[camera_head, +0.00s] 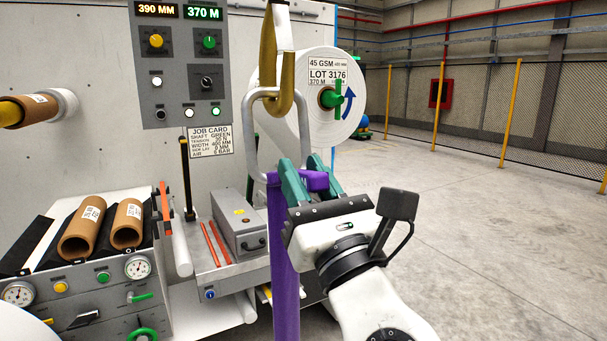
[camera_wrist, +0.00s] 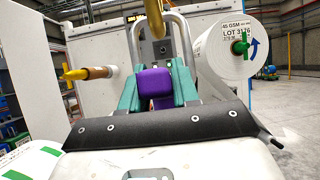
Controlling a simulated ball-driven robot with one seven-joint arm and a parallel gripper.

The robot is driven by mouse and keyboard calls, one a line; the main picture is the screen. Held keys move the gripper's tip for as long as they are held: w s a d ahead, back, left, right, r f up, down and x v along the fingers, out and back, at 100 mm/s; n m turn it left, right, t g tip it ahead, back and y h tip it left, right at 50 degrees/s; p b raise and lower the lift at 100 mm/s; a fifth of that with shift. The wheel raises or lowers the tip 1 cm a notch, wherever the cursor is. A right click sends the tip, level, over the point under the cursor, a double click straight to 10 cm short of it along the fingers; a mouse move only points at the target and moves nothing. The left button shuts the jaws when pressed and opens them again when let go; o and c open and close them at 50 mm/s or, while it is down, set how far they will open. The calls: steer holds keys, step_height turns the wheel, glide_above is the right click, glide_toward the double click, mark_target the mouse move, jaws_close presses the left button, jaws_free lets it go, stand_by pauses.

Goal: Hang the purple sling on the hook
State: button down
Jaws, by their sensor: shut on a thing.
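The purple sling (camera_head: 285,265) hangs straight down as a strap, with a grey metal loop (camera_head: 250,135) standing upright at its top. My gripper (camera_head: 305,178) has teal fingers and is shut on a purple block at the base of the loop. The purple block (camera_wrist: 155,84) sits between the fingers in the wrist view. The golden hook (camera_head: 284,75) hangs from above. Its lower bend overlaps the loop's top in the head view, and in the wrist view the hook (camera_wrist: 154,22) also shows at the loop's top. I cannot tell whether the loop is around the hook or only behind it.
A white paper roll (camera_head: 325,70) is mounted just behind and right of the hook. A control panel (camera_head: 182,60) and a grey box (camera_head: 240,222) stand left. Brown cores (camera_head: 82,228) lie on the machine at lower left. Open floor (camera_head: 480,230) is at right.

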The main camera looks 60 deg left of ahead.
steer(key=shift+f, duration=0.15)
steer(key=c, duration=0.8)
jaws_free()
steer(key=shift+o, duration=0.2)
steer(key=shift+f, duration=0.1)
steer(key=b+v, duration=0.1)
steer(key=v, duration=0.9)
steer(key=shift+d, duration=0.3)
